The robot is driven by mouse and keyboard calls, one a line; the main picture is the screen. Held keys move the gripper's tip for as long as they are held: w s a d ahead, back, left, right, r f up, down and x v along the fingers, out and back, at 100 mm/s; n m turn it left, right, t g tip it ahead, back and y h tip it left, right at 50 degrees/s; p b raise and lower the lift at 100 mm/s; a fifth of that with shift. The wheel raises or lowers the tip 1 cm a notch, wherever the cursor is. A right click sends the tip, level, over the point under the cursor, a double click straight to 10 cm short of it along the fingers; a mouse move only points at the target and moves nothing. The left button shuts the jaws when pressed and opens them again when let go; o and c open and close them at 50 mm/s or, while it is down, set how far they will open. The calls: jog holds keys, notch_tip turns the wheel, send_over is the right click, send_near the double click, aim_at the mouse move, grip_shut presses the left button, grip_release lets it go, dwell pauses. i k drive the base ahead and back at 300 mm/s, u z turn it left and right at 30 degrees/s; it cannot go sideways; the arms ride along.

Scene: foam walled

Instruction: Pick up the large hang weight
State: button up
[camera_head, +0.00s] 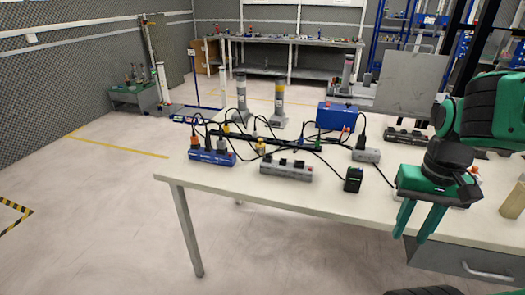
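I cannot pick out the large hang weight with certainty in the head view. My gripper (412,236) is at the right, pointing down near the front edge of the table. Its two green fingers are apart with nothing seen between them. My arm hides part of the table's right side.
The near table (330,195) carries a blue socket strip (212,157), a grey socket strip (286,170), a small black device (354,180), a blue box (337,116) and several black cables. A tan block (514,200) is at the right edge. Floor (105,220) at left is clear.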

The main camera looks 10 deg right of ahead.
aim_at(260, 147)
jog(key=k, duration=0.5)
jog(key=u, duration=0.65)
jog(key=i, duration=1.75)
jog(key=z, duration=0.55)
